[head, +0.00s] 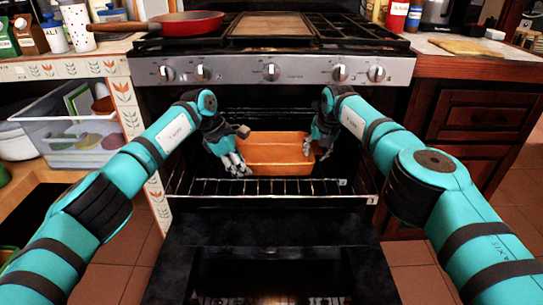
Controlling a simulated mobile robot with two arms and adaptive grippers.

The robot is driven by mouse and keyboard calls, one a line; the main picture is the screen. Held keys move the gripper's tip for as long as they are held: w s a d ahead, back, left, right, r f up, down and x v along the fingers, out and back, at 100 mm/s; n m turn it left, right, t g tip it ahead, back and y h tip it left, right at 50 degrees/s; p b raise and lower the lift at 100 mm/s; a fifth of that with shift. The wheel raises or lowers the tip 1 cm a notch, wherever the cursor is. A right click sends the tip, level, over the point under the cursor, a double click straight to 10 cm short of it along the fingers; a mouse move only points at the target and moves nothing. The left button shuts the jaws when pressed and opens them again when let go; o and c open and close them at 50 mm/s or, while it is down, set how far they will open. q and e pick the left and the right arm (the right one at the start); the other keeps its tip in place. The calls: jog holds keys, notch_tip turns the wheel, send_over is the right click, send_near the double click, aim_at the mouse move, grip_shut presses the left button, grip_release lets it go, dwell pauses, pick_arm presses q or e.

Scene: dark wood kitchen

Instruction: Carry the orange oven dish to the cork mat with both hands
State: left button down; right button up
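The orange oven dish (275,154) sits inside the open oven, above the front wire rack edge. My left gripper (237,166) is at the dish's left end and my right gripper (311,150) is at its right end. Both hands are close against the end walls. I cannot tell whether the fingers are closed on the rim. A flat brown rectangle (271,25) lies in the middle of the stove top, and a flat tan piece (467,47) lies on the right counter. I cannot tell for certain which is the cork mat.
The oven door (265,255) is folded down in front. The wire rack (270,188) spans the opening, with the knob panel (290,71) above. A red pan (190,23) sits on the stove's left. Cups and bottles stand at the back left; a clear bin (75,130) is below.

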jog(key=shift+d, duration=0.1)
grip_shut()
pick_arm(q)
jog(key=shift+w+r, duration=0.1)
pick_arm(e)
jog(key=shift+r, duration=0.1)
